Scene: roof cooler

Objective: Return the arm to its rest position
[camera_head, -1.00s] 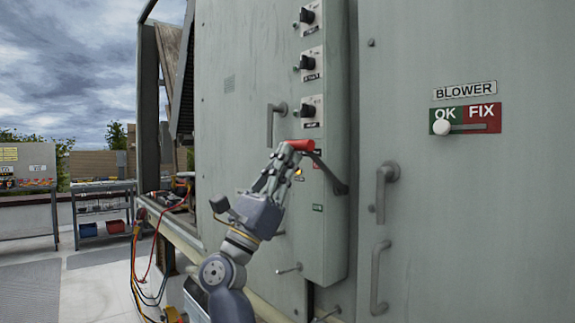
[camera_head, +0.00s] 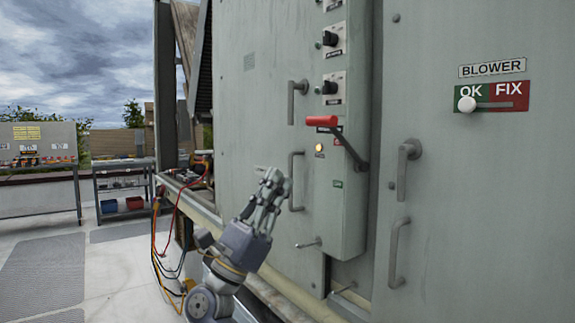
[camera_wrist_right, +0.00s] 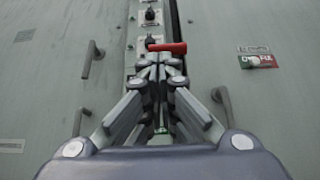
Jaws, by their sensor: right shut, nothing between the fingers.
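My right gripper (camera_head: 271,184) is shut and empty, in front of the green-grey cabinet, below and left of the red-handled lever. In the right wrist view its fingertips (camera_wrist_right: 159,62) meet just below the red handle in the picture. The red handle (camera_head: 321,121) sits on a dark lever arm that slopes down to the right, on the narrow control box (camera_head: 341,208). The handle also shows in the right wrist view (camera_wrist_right: 167,48). In the head view the gripper is apart from the handle. My left gripper is not in view.
Black knobs (camera_head: 330,87) and a lit amber lamp (camera_head: 319,148) are on the control box. Door handles (camera_head: 404,170) stick out of the cabinet. The blower slider (camera_head: 467,104) is at OK. Cables (camera_head: 168,250) hang at the left. A shelf (camera_head: 123,183) and open floor lie beyond.

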